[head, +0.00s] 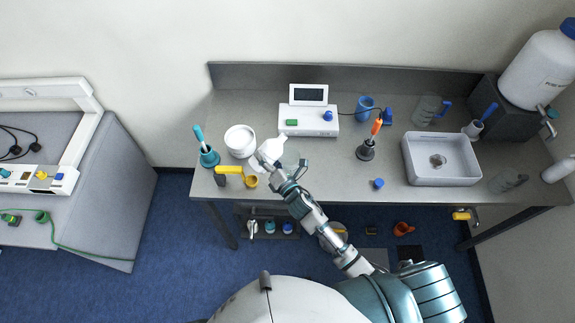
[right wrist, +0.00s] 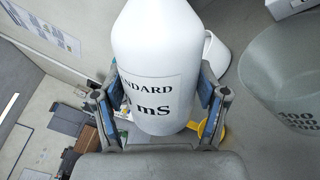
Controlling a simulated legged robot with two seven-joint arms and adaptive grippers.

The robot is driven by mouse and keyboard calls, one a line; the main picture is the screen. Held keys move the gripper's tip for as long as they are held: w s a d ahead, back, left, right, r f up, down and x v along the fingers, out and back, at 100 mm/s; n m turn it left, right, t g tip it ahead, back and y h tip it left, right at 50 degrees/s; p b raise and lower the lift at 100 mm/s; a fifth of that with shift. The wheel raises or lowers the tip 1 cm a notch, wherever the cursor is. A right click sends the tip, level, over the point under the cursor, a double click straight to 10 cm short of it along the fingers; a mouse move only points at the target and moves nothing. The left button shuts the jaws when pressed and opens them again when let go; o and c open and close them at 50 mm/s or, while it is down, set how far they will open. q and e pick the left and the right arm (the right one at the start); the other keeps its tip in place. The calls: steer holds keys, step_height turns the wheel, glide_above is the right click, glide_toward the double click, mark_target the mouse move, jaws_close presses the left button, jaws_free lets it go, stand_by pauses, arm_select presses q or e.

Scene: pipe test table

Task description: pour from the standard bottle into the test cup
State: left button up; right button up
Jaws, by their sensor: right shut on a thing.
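My right gripper (head: 272,163) is shut on the white standard bottle (head: 273,148) above the left part of the table. In the right wrist view the gripper (right wrist: 163,108) has its blue pads on both sides of the bottle (right wrist: 155,50), whose label reads "STANDARD" and "mS". I cannot tell how far the bottle is tilted. A small yellow cup (head: 251,181) is just below the bottle in the head view, near the table's front edge. I cannot tell whether it is the test cup. Its yellow rim (right wrist: 202,128) shows partly behind the bottle in the right wrist view. My left gripper is not in view.
A white tub (head: 240,139) and a teal holder (head: 208,157) stand left of the bottle. A clear graduated beaker (right wrist: 285,75) is close on the right. A white meter (head: 308,118) stands behind.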

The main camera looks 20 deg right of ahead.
steer(key=shift+d, duration=0.25)
steer(key=shift+a+m, duration=0.35)
steer(key=shift+m, duration=0.05)
stand_by(0.4)
steer(key=shift+s+d+f+m, duration=0.1)
steer(key=shift+d+m, duration=0.15)
steer(key=shift+m, duration=0.05)
steer(key=shift+a, duration=0.1)
steer(key=shift+a+m, duration=0.15)
steer(key=shift+m, duration=0.15)
